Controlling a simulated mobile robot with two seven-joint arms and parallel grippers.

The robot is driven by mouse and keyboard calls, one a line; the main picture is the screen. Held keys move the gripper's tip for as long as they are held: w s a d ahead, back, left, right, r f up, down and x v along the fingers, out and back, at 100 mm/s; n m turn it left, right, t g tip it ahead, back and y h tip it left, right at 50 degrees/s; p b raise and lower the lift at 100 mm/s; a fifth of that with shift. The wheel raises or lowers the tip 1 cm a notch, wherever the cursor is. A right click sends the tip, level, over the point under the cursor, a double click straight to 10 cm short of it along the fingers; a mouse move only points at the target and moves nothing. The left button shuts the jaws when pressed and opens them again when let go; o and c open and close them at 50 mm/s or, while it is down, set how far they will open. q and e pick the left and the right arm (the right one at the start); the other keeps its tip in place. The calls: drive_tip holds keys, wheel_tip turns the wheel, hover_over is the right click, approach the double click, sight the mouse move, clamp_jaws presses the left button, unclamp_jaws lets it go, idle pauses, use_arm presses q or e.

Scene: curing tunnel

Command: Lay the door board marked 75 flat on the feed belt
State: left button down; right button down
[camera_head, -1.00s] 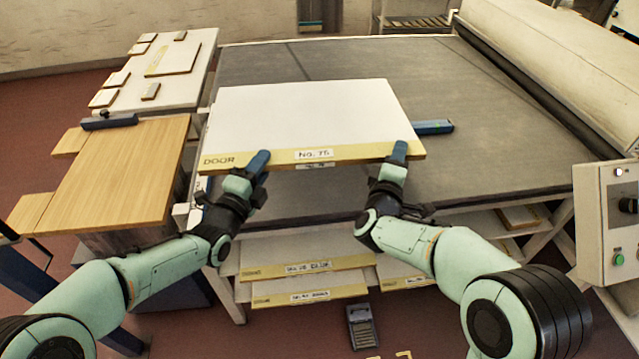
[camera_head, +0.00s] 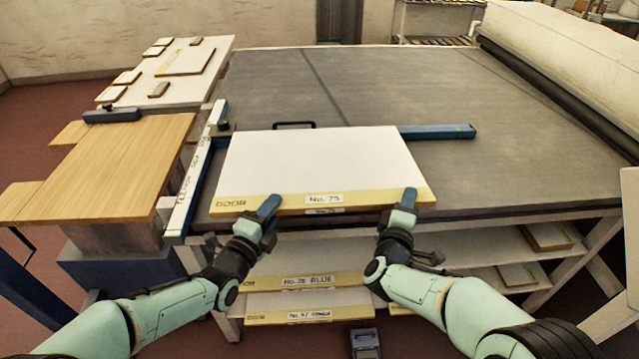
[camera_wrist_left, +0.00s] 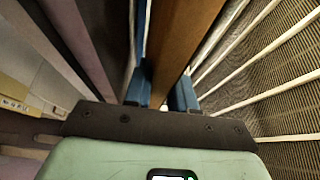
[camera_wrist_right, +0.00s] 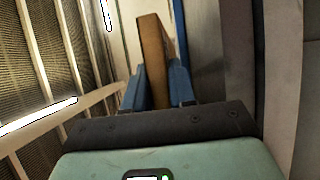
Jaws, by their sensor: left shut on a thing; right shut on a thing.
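The door board marked NO. 75 (camera_head: 320,160) is a white panel with a yellow front edge strip. It lies level over the near left part of the grey feed belt (camera_head: 400,80); I cannot tell whether it touches the belt. My left gripper (camera_head: 268,207) is shut on the board's front edge near its left end, and its jaws hold the edge in the left wrist view (camera_wrist_left: 168,85). My right gripper (camera_head: 405,200) is shut on the same edge near the right end, also seen in the right wrist view (camera_wrist_right: 158,85). The board hides the belt under it.
A white rule (camera_head: 190,190) and a blue bar (camera_head: 436,132) lie along the belt's left side and behind the board. A wooden table (camera_head: 110,165) stands at left. Boards, one marked NO. 28 BLUE (camera_head: 308,282), lie on the shelf below. The belt's far part is clear.

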use_arm(q)
drive_tip(key=shift+r, duration=0.1)
idle(0.3)
